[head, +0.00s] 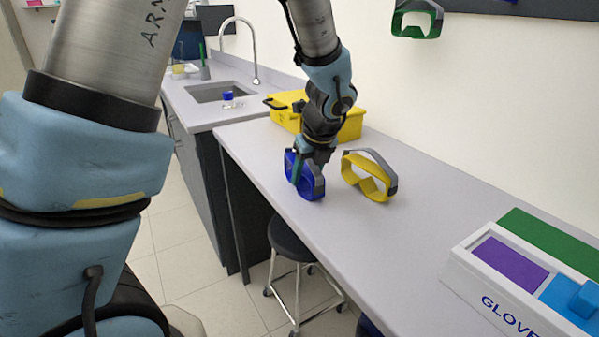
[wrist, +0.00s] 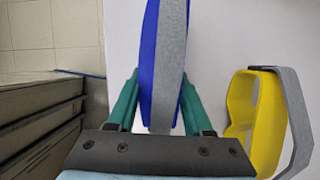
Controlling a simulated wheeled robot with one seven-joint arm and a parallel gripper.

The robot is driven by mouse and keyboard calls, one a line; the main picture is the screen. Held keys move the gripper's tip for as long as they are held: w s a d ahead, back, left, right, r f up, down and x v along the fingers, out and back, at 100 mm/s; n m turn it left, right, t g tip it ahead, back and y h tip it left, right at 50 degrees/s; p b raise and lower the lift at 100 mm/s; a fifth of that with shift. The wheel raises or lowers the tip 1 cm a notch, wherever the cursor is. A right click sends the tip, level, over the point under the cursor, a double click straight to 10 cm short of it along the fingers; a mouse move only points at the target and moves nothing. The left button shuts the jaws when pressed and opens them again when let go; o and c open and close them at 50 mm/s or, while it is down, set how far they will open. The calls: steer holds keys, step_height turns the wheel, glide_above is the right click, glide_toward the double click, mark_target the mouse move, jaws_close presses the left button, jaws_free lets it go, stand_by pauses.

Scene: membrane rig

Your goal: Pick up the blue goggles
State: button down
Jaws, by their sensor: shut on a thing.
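The blue goggles (head: 305,177) have a blue frame and a grey strap. They are at the front edge of the grey bench in the head view, and I cannot tell whether they touch it. My gripper (head: 308,168) reaches down onto them from above. In the wrist view, the goggles (wrist: 160,60) stand between the two green fingers of my gripper (wrist: 155,105), one on each side. The gripper is shut on the goggles. Its fingertips are partly hidden by the goggles in the head view.
Yellow goggles (head: 370,175) stand just right of the blue ones, also in the wrist view (wrist: 265,120). A yellow case (head: 350,124) is behind my gripper. Green goggles (head: 417,18) hang on the wall. A glove box (head: 500,300) is at right. A stool (head: 287,240) stands below the front edge.

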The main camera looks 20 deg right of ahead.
step_height(320, 180, up, 10)
steer(key=shift+r, duration=0.15)
step_height(320, 180, up, 8)
steer(key=p, duration=0.8)
